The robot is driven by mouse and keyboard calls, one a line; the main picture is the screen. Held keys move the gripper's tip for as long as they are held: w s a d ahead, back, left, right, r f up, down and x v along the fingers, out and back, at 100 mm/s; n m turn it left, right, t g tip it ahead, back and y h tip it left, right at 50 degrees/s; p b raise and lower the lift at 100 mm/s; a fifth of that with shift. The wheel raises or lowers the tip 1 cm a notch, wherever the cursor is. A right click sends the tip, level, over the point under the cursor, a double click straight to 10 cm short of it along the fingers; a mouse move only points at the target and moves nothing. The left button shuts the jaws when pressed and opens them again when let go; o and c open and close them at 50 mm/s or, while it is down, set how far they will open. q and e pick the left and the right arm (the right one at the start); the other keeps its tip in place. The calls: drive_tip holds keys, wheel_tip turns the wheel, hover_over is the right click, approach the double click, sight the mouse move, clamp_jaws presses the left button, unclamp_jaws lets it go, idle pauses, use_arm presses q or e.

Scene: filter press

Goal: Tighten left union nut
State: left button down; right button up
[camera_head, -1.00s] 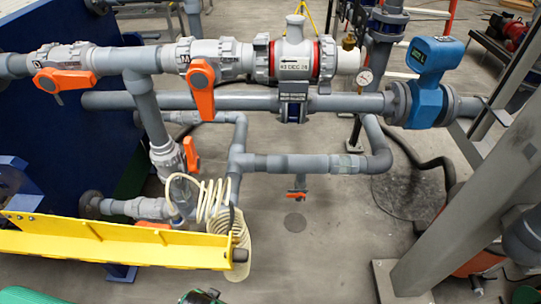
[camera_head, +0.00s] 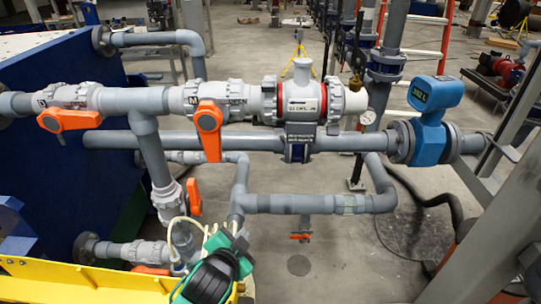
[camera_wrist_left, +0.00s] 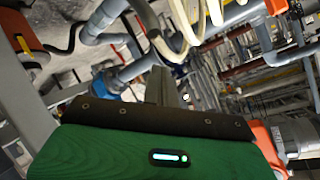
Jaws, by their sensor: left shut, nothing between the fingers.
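The left union nut (camera_head: 269,102) is a grey ribbed collar at the left end of the grey valve body (camera_head: 303,100), beside a red ring. A matching right union nut (camera_head: 335,101) sits at the other end. I cannot tell how tight either nut is. My left gripper (camera_head: 222,238), with a green and black housing, is low in the head view, well below the left nut and apart from it. In the left wrist view its grey fingers (camera_wrist_left: 164,88) are together and empty, near pale coiled tubing. My right gripper is in neither view.
An orange valve handle (camera_head: 209,132) hangs left of the nut, and another orange handle (camera_head: 68,120) is further left. A lower grey pipe (camera_head: 347,141) runs beneath the valve body. A yellow beam (camera_head: 60,275) and pale tubing (camera_head: 183,240) lie near my left gripper.

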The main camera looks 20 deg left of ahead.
use_arm(q)
drive_tip(key=w+d+r+m+t+h, duration=0.1)
drive_tip(key=w+d+r+m+t, duration=0.25)
drive_tip(key=r, duration=0.45)
drive_tip(key=w+d+r+m+t+h, duration=0.2)
drive_tip(key=w+r+m+t, duration=0.2)
drive_tip(key=r, duration=0.5)
drive_tip(key=s+d+r+m+t+h, duration=0.1)
drive_tip(key=d+r+m+h, duration=0.6)
drive_tip(key=r+m+h, duration=0.45)
drive_tip(key=s+d+r+m+g+h, duration=0.5)
drive_tip(key=m+g, duration=0.5)
drive_tip(key=m, duration=0.5)
drive_tip(key=s+d+r+m+g+h, duration=0.2)
drive_tip(key=d+m+g+h, duration=0.35)
drive_tip(key=m+g, duration=0.75)
drive_tip(key=m+t+y, duration=1)
drive_tip(key=m+y, duration=0.4)
drive_tip(key=y, duration=1.3)
approach(268, 80)
drive_tip(key=b+x, duration=0.3)
drive_tip(key=x, duration=0.1)
drive_tip(key=shift+s+d, duration=0.1)
drive_tip(key=shift+w+f+b, duration=0.4)
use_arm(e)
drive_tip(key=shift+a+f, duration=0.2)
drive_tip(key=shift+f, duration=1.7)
